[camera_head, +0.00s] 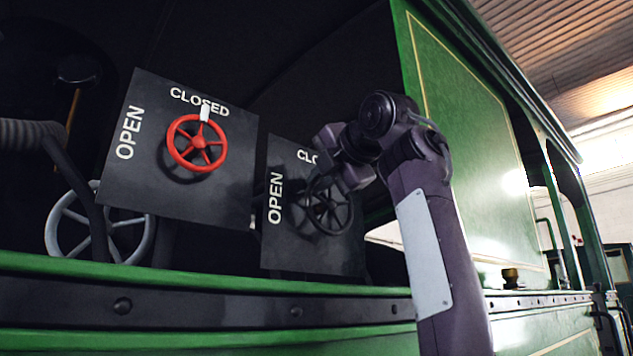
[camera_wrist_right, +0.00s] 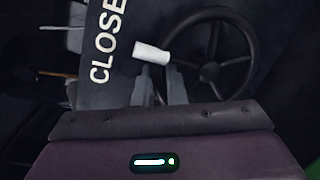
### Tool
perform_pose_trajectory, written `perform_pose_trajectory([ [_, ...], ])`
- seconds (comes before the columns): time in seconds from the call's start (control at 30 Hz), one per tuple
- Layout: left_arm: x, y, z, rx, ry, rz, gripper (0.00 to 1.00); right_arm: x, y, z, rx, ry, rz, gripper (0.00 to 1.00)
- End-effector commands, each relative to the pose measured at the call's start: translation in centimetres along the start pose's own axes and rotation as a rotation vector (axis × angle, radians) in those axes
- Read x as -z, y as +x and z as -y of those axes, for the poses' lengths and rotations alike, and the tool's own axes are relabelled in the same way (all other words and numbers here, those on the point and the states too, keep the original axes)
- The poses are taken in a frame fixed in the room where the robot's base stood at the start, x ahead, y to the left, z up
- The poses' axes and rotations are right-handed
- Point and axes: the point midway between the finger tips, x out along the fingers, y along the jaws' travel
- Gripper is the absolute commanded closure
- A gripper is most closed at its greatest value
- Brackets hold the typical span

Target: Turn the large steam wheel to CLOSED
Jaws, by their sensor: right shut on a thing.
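Two dark panels, each lettered OPEN and CLOSED, carry handwheels. A black spoked wheel (camera_head: 328,207) is on the right panel (camera_head: 300,250); it also shows in the right wrist view (camera_wrist_right: 208,72). My right gripper (camera_head: 336,168) is at its upper rim and covers part of the word CLOSED. In the right wrist view, my gripper's fingers (camera_wrist_right: 160,78) are shut at a white handle (camera_wrist_right: 150,52) beside the lettering CLOSED. In the head view that handle is hidden. A red wheel (camera_head: 197,143) is on the left panel (camera_head: 190,200), its white handle (camera_head: 205,112) under CLOSED.
A grey spoked wheel (camera_head: 70,232) and a ribbed hose (camera_head: 30,134) are at the left. A green ledge (camera_head: 150,277) with a riveted dark band runs along the front. A green cab wall (camera_head: 480,170) stands at the right, close to my right arm.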

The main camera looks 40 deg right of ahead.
Motion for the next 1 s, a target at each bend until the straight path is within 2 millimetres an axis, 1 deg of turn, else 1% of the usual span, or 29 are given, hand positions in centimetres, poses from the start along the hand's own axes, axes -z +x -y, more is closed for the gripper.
perform_pose_trajectory([
  [0.03, 0.02, -0.08, 0.0, 0.0, 0.0, 0.0, 0.64, -0.4, -0.4, -0.39, -0.014, 0.017, 0.003, 1.0],
  [0.23, 0.03, -0.1, 0.0, 0.0, 0.0, 0.0, 0.64, -0.59, -0.47, -0.46, -0.013, 0.059, -0.005, 1.0],
  [0.67, 0.04, -0.14, 0.04, 0.0, 0.0, 0.0, 0.64, -0.77, -0.61, -0.54, -0.015, 0.074, -0.004, 1.0],
  [0.7, 0.03, -0.14, 0.04, 0.001, 0.0, 0.0, 0.64, -0.77, -0.62, -0.53, -0.015, 0.074, -0.004, 0.86],
  [0.8, 0.01, -0.13, 0.12, 0.001, 0.0, 0.0, 0.64, -0.7, -0.53, -0.47, -0.012, 0.073, -0.005, 0.73],
  [1.0, 0.02, -0.07, 0.13, 0.002, -0.001, 0.0, 0.64, -0.49, -0.27, -0.29, -0.005, 0.069, -0.009, 0.72],
])
